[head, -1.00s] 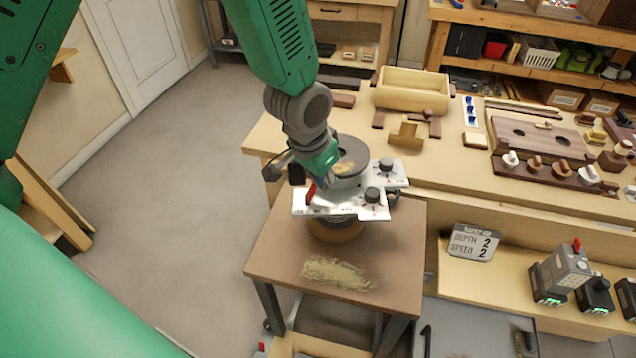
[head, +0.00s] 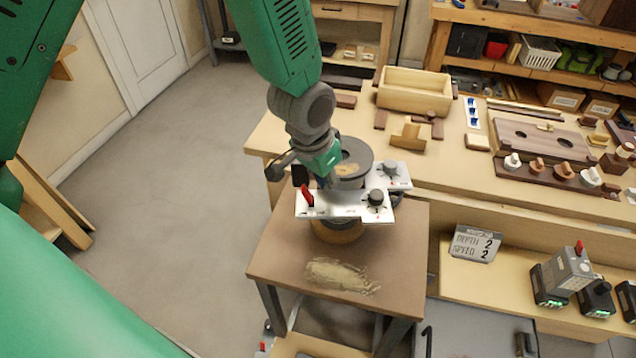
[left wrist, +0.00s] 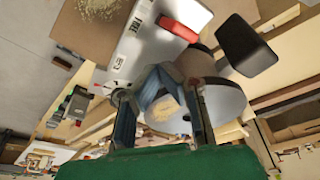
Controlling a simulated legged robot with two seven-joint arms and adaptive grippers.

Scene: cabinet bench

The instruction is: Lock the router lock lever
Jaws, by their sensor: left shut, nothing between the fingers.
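The router (head: 338,228) stands on a small brown table, with a white control plate (head: 345,206) and a round dark top. The red lock lever (head: 307,196) sticks up at the plate's left end. In the left wrist view the red lever (left wrist: 179,28) lies at the top, beside printing on the white plate (left wrist: 128,52) that seems to read "FREE". My left gripper (head: 327,180) is shut and empty, just right of the lever and above the plate. Its fingers (left wrist: 165,92) show below the lever in the left wrist view, apart from it. My right gripper is not in view.
Wood dust (head: 342,275) lies on the table's front. A sign (head: 475,243) reads depth 2, speed 2. The bench behind holds a wooden box (head: 415,92). Floor at left is clear.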

